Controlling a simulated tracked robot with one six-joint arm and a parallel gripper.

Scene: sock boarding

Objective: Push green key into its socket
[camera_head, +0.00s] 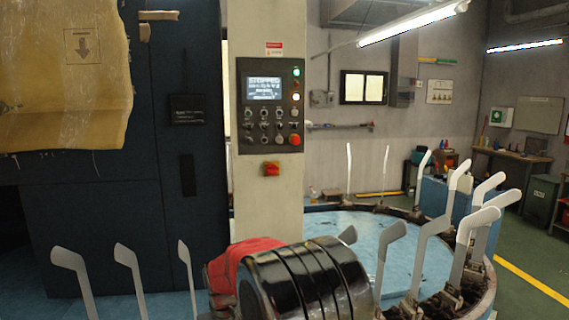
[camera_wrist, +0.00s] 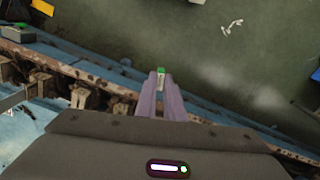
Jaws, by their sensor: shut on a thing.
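In the wrist view my gripper (camera_wrist: 160,80) is shut on a small green key (camera_wrist: 161,70). The key's green end shows between the fingertips, with a pale part below it. The gripper is over the dark floor just past the rim of the round machine. In the head view the gripper and key cannot be made out; my black and red arm fills the bottom middle. I cannot tell which part is the green key's socket.
White sock boards (camera_head: 388,245) stand around the round blue table (camera_head: 345,232), several at the right and several at the left. A dark blue cabinet (camera_head: 180,220) is left of the column. A workbench (camera_head: 515,155) stands at the back right. Floor at the right is open.

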